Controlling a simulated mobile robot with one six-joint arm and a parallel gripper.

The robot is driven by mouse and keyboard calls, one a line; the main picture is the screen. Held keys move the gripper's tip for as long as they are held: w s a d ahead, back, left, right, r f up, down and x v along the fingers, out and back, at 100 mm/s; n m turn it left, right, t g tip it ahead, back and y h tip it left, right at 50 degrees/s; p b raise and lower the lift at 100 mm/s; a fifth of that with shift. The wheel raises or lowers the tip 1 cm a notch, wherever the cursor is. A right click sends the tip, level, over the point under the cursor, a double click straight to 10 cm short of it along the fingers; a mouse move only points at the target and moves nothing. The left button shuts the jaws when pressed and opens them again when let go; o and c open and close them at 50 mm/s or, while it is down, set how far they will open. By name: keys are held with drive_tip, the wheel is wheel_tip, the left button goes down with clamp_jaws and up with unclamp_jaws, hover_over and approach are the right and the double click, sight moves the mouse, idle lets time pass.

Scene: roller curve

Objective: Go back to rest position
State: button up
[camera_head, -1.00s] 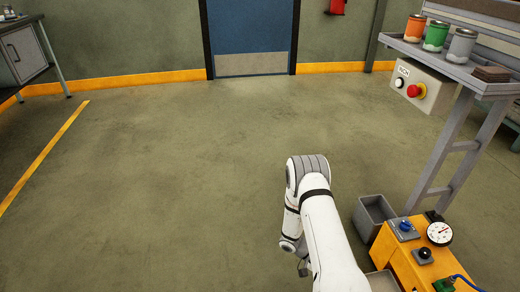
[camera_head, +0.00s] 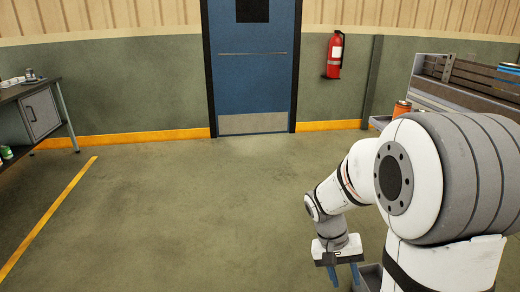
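My gripper (camera_head: 344,275) shows at the lower middle right of the head view, pointing down. Its two blue fingers are apart, with nothing visible between them. My white arm is folded and raised, and its large joint fills the right side of the view. The arm hides most of the shelf and whatever stands below it on the right.
A blue door (camera_head: 252,75) is in the far wall, with a red fire extinguisher (camera_head: 334,56) to its right. A workbench (camera_head: 28,88) stands at left. A slatted rack (camera_head: 478,78) and an orange can (camera_head: 402,108) are at right. The middle floor is clear.

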drive_tip(key=s+a+r+n+t+y+p, duration=0.1)
drive_tip(key=s+r+p, duration=0.3)
drive_tip(key=r, duration=0.5)
drive_tip(key=s+a+r+n+t+y+p, duration=0.1)
drive_tip(key=s+a+r+t+p, duration=0.3)
drive_tip(key=r, duration=0.6)
drive_tip(key=shift+s+r+n+y, duration=0.25)
drive_tip(key=shift+s+n+y, duration=0.05)
drive_tip(key=shift+s+y, duration=0.6)
